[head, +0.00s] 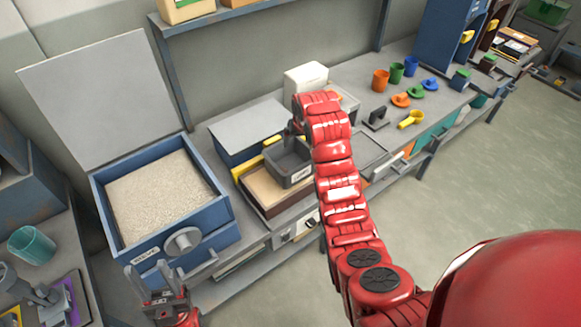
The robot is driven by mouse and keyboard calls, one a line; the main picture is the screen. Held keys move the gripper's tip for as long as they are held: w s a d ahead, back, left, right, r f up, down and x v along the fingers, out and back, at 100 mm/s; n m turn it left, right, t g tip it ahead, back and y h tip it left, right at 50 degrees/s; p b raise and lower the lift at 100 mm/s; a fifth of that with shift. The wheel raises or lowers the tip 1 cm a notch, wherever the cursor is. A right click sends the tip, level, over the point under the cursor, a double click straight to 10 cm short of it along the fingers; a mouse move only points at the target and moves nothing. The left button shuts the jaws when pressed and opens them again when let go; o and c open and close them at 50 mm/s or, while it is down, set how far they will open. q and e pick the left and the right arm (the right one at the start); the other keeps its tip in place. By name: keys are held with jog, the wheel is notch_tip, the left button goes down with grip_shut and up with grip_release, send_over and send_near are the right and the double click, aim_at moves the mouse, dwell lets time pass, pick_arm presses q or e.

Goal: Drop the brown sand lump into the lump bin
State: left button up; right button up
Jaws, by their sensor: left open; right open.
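I cannot make out a brown sand lump in the head view. A small dark grey open bin (289,165) with a white label on its front stands on the bench; I cannot read the label, so I cannot tell if it is the lump bin. My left gripper (170,277) is open and empty at the lower left, in front of the blue sand box (215,241). My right gripper (297,127) is above the bench behind the grey bin, mostly hidden by its own red arm.
The blue box holds pale sand (165,195), its grey lid (95,90) raised behind. A white block (306,77), coloured cups and a yellow scoop (411,120) stand further right. The floor at right is clear.

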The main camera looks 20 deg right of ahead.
jog(key=p+v, duration=0.5)
jog(key=v, duration=0.2)
jog(key=shift+r+p, duration=0.35)
jog(key=shift+s, duration=0.15)
